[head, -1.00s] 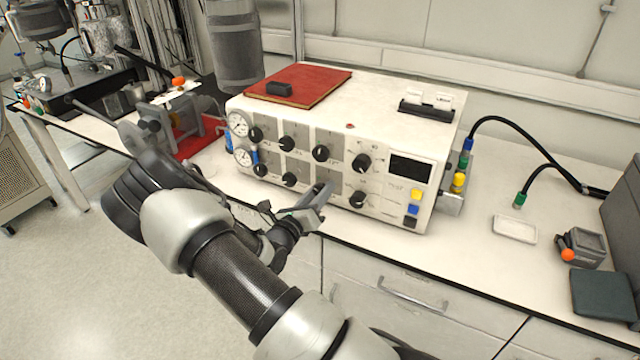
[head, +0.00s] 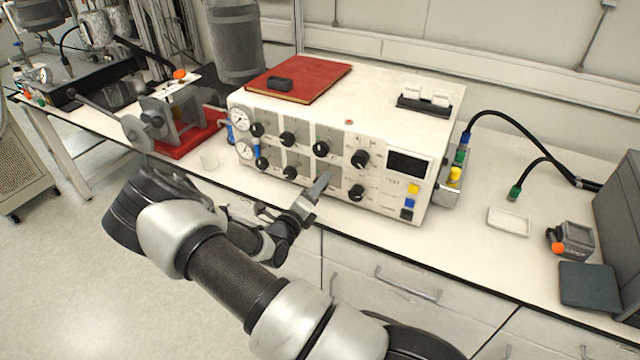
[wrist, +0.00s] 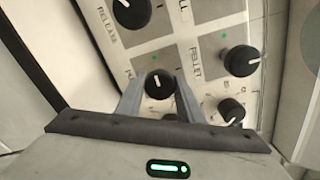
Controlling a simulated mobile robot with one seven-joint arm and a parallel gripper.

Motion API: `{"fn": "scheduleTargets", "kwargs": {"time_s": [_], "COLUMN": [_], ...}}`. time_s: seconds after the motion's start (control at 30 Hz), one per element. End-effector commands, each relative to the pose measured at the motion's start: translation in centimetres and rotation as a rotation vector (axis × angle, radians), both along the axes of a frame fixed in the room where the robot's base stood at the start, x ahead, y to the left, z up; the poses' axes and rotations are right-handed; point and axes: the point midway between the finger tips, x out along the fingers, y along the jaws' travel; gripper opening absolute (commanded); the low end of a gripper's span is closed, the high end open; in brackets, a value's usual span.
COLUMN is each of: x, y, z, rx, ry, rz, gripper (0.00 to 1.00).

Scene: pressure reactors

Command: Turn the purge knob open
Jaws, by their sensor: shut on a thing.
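My gripper (head: 322,182) reaches up to the front panel of the white control box (head: 398,84). In the wrist view its two fingers (wrist: 158,88) stand on either side of a small black knob (wrist: 157,83) with a white pointer mark, and are shut on it. A label beginning with "P" shows beside this knob, partly covered by a finger, so I cannot read it as purge. A small green light is lit just above the knob in that view. In the head view the gripper hides this knob, in the lower row.
Other black knobs sit close by, including an upper-row knob (head: 320,149) and a lower-right knob (head: 356,193). Two gauges (head: 240,120) are at the panel's left, and a dark display (head: 408,164) is at its right. A red binder (head: 297,82) lies on top.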

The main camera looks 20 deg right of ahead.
Motion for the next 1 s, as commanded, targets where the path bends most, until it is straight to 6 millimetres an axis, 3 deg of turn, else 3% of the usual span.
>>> {"fn": "scheduleTargets", "kwargs": {"time_s": [0.37,0.4,0.5,0.83,1.0], "x": [0.0,0.0,0.0,-0.1,-1.3], "y": [0.0,0.0,0.0,0.2,1.9], "z": [0.0,-0.1,0.0,0.0,0.0], "rx": [-0.003,-0.003,-0.003,-0.002,-0.001], "ry": [0.005,0.005,0.005,0.004,0.003], "rz": [0.0,0.0,0.0,0.0,0.003], "gripper": [0.12,0.37,0.53,0.53,0.53]}}
